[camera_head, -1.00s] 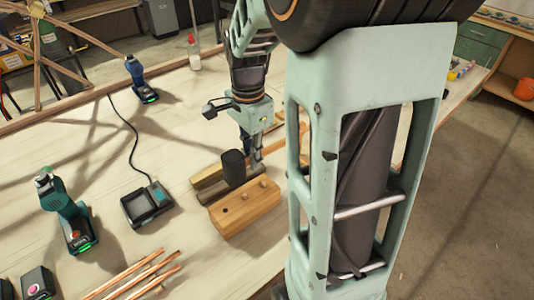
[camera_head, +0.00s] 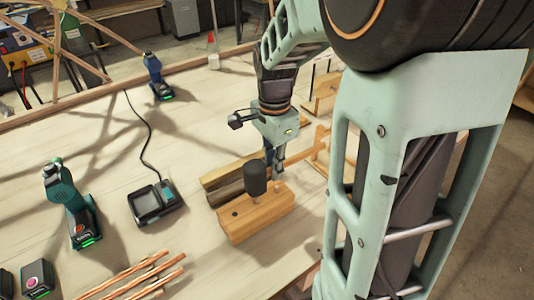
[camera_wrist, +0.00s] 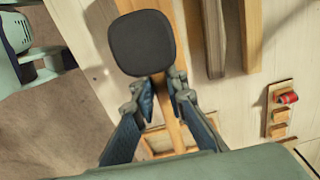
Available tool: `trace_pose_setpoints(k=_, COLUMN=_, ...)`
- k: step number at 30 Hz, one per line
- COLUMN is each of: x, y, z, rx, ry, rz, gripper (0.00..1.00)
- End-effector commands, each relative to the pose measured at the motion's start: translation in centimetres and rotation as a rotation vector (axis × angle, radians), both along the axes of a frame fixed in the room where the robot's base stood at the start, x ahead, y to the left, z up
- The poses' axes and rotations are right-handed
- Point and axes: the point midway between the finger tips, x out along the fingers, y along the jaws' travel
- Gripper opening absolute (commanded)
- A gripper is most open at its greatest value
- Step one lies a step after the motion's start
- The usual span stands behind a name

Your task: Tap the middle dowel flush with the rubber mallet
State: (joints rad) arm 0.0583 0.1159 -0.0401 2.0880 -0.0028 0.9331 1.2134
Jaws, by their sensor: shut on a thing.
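My gripper (camera_head: 276,165) is shut on the wooden handle (camera_wrist: 172,125) of the rubber mallet. The mallet's black head (camera_head: 256,179) stands out beyond the fingers and also fills the upper middle of the wrist view (camera_wrist: 141,43). In the head view the head appears over the middle of the light wooden dowel block (camera_head: 258,220), at its far top edge. I cannot tell whether it touches. A dark round spot shows on the block's top left. The middle dowel is not clearly seen, and the head hides part of the top there.
Two wooden bars (camera_head: 222,190) lie just behind the block. A charger (camera_head: 155,203) with a cable sits to its left, a green drill (camera_head: 76,205) further left and a blue one (camera_head: 156,76) behind. Copper rods (camera_head: 135,275) lie at the front. Bare tabletop lies between.

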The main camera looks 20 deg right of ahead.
Motion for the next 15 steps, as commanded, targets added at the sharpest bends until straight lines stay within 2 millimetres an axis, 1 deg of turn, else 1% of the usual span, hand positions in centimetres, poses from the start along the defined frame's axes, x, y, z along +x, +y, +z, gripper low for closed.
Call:
trace_pose_setpoints(k=1, x=0.0, y=0.0, z=-0.4, rx=0.000, ry=-0.001, rz=0.000, gripper=0.00)
trace_pose_setpoints(k=11, x=0.0, y=0.0, z=-0.4, rx=0.000, ry=-0.001, rz=0.000, gripper=0.00)
trace_pose_setpoints(k=14, x=0.0, y=0.0, z=-1.4, rx=0.000, ry=0.000, rz=0.000, gripper=0.00)
trace_pose_setpoints(k=15, x=0.0, y=0.0, z=-2.0, rx=0.000, ry=0.001, rz=0.000, gripper=0.00)
